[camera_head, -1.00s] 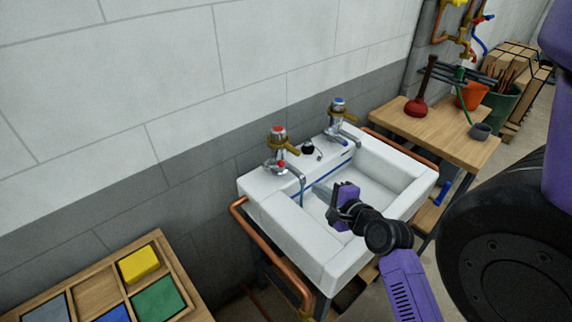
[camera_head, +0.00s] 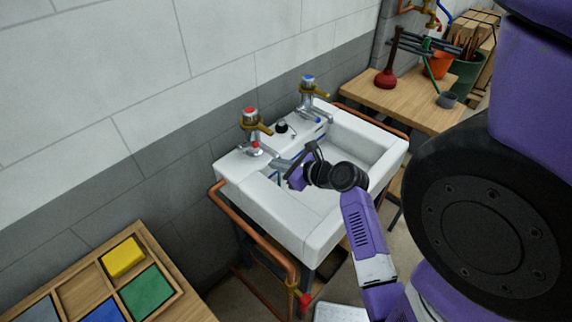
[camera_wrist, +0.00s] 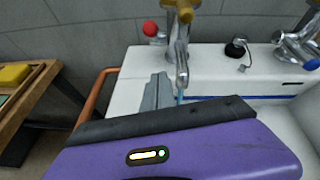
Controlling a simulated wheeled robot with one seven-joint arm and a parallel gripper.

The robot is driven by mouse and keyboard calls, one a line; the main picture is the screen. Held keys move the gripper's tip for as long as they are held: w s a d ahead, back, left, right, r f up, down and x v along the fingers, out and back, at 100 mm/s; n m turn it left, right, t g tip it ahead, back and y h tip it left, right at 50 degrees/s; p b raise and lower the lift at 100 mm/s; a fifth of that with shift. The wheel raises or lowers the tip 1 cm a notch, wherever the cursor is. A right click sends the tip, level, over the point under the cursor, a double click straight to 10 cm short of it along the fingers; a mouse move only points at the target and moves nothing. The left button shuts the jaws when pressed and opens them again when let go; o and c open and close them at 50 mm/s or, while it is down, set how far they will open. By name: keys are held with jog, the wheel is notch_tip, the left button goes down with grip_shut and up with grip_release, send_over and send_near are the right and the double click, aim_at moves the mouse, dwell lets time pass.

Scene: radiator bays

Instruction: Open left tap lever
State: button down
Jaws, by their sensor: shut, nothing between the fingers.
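The left tap (camera_head: 252,140) is chrome with a red top and stands on the back left ledge of the white sink (camera_head: 310,222). Its brass lever (camera_head: 262,127) sits just under the red top and points to the right. The lever also shows at the top edge of the wrist view (camera_wrist: 184,10), partly cut off. My gripper (camera_head: 284,163) is shut and empty, low by the tap's spout and below the lever. In the wrist view its grey fingertips (camera_wrist: 157,92) are just left of the spout; I cannot tell if they touch. A thin bluish streak hangs under the spout.
The right tap (camera_head: 314,95), with a blue top, stands further right, with a black knob (camera_head: 281,126) between the taps. A copper pipe (camera_head: 247,232) runs around the sink's left side. A wooden tray of coloured blocks (camera_head: 80,292) is at lower left.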

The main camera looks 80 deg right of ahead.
aim_at(249, 145)
jog(key=w+d+r+p, duration=0.1)
jog(key=w+d, duration=0.1)
jog(key=w, duration=0.3)
jog(key=shift+w+r+p, duration=0.25)
jog(key=shift+p, duration=0.05)
jog(key=shift+d, duration=0.1)
jog(key=shift+r, duration=0.1)
jog(key=p, duration=0.1)
jog(key=w+r+p, duration=0.1)
jog(key=p, duration=0.1)
jog(key=shift+d+r, duration=0.2)
jog(key=shift+r, duration=0.1)
jog(key=shift+f, duration=0.1)
